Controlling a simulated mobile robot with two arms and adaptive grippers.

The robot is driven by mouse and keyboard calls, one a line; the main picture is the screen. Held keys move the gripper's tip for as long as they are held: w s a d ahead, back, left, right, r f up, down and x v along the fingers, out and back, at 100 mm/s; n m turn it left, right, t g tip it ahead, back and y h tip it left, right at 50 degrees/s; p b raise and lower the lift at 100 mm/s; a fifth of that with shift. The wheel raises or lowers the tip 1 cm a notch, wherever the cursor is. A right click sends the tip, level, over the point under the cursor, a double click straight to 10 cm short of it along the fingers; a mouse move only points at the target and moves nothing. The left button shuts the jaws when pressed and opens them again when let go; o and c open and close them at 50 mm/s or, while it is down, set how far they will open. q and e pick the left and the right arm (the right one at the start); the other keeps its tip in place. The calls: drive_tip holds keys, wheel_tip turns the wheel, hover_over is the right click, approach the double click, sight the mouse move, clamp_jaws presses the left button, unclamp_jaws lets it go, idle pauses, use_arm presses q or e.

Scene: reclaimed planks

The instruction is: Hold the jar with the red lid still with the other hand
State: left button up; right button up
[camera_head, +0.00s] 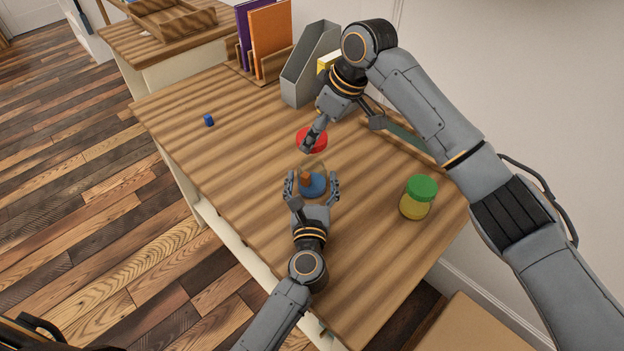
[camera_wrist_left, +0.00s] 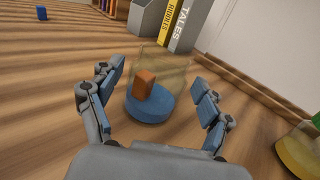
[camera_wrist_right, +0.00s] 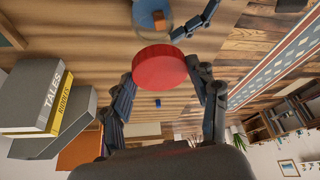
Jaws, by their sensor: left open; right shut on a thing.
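The jar is clear glass (camera_wrist_left: 172,68) with a blue layer (camera_wrist_left: 150,106) at its bottom and an orange block (camera_wrist_left: 143,84) inside. It stands upright on the table, its top uncovered. My left gripper (camera_head: 313,181) is open, its fingers on both sides of the jar; in the left wrist view a gap shows beside the glass. The red lid (camera_head: 312,138) is off the jar, and my right gripper (camera_wrist_right: 162,85) is shut on it. The lid also shows between the fingers in the right wrist view (camera_wrist_right: 159,67). My right fingers partly hide it in the head view.
A jar with a green lid (camera_head: 422,188) and yellow contents stands to the right. A small blue cube (camera_head: 209,120) lies at the left. A grey file holder (camera_head: 308,65) and upright books (camera_head: 270,38) stand at the back.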

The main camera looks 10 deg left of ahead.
sight(312, 162)
use_arm(q)
drive_tip(key=w, duration=0.3)
drive_tip(key=w+a, duration=0.1)
drive_tip(key=w, duration=0.2)
drive_tip(key=shift+w+a, duration=0.15)
drive_tip(key=shift+w, duration=0.05)
clamp_jaws()
idle(0.5)
